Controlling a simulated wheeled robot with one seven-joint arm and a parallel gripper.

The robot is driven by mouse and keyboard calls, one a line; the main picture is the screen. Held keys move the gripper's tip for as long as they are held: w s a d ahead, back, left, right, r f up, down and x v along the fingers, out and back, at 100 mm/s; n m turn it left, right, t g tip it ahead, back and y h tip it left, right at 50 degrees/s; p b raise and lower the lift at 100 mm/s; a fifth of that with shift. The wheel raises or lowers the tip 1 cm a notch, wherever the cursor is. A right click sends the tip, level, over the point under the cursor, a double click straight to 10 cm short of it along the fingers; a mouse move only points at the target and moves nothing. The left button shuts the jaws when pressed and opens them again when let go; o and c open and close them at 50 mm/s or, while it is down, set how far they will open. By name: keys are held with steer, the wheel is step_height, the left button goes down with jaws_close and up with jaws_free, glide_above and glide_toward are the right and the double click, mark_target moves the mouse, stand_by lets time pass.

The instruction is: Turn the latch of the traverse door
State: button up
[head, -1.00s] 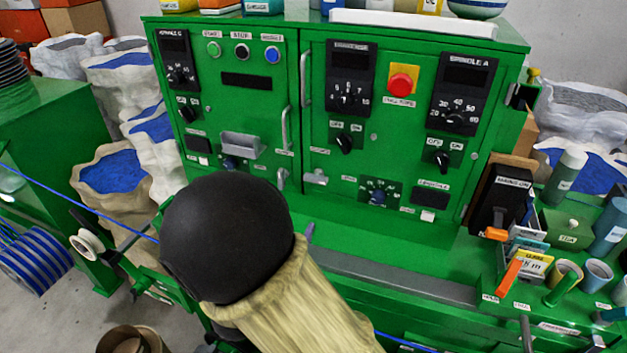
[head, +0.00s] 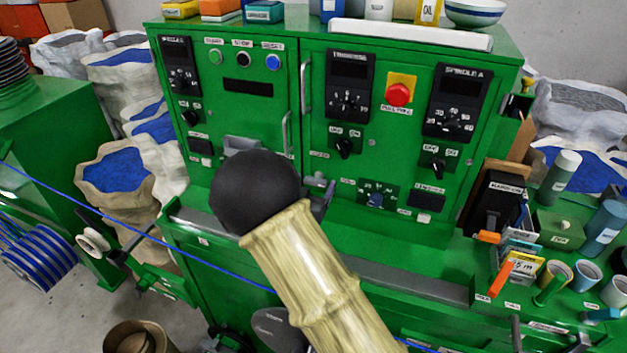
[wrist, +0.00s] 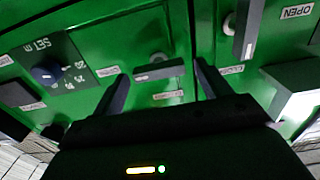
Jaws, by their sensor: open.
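The traverse door (head: 392,132) is the right-hand green cabinet door, under the TRAVERSE panel. Its latch (head: 318,181) is a small grey bar lying horizontal, partly hidden by my arm in the head view. In the wrist view the latch (wrist: 160,71) sits on the door, level, between my dark fingers. My gripper (wrist: 161,76) is open, one finger to each side of the bar, with no clear contact. In the head view only a dark finger shows beside my black arm joint.
The other door's latch (wrist: 250,28) stands upright close to my right finger in the wrist view, with a pale protruding box (wrist: 295,97) below it. A knob (wrist: 47,73) is at left. A blue cable (head: 230,265) runs in front of the cabinet.

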steer(key=shift+w+d, duration=0.15)
steer(key=shift+w, duration=0.15)
steer(key=c, duration=1)
